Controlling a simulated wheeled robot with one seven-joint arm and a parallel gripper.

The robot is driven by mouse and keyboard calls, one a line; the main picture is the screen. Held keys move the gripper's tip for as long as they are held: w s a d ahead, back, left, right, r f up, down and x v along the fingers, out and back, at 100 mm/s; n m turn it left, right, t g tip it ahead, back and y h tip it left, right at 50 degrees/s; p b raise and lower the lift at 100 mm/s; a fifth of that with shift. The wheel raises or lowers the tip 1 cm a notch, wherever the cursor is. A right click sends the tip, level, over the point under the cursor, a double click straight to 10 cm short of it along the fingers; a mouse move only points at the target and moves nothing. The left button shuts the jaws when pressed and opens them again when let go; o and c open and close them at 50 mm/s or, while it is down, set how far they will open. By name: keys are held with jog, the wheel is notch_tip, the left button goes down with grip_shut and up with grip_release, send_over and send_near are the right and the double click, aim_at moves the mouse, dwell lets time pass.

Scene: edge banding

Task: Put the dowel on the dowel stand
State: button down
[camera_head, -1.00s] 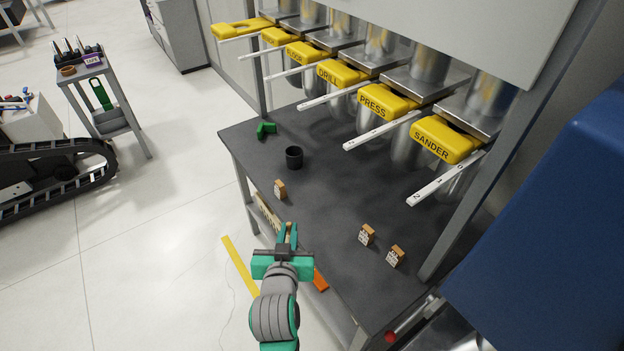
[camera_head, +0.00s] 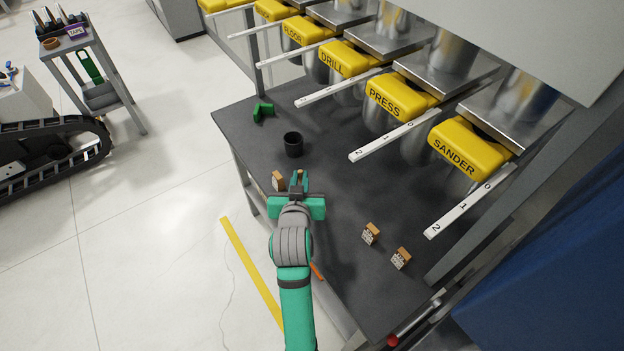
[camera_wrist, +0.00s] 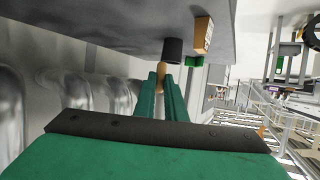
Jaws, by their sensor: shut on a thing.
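My gripper (camera_head: 299,178) is over the near left edge of the dark table (camera_head: 340,210). In the wrist view, its green fingers (camera_wrist: 161,90) are shut on a tan wooden dowel (camera_wrist: 161,74), whose end sticks out past the fingertips. In the head view the dowel is hard to make out. A black cup-shaped stand (camera_head: 293,145) is upright on the table beyond my gripper, and it also shows past the dowel in the wrist view (camera_wrist: 172,50). A green angled piece (camera_head: 263,111) lies farther back. No label shows which one is the dowel stand.
A small wooden block (camera_head: 278,181) is just left of my gripper. Two labelled blocks (camera_head: 370,235) (camera_head: 401,258) stand at the right. Yellow-labelled chutes with white rulers (camera_head: 388,128) overhang the table's back. The middle of the table is clear.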

send_over(311, 189)
notch_tip(311, 189, down, 7)
jog(key=shift+r, duration=0.1)
jog(key=shift+f, duration=1.6)
jog(key=shift+f, duration=0.1)
jog(key=c, duration=1.8)
grip_release()
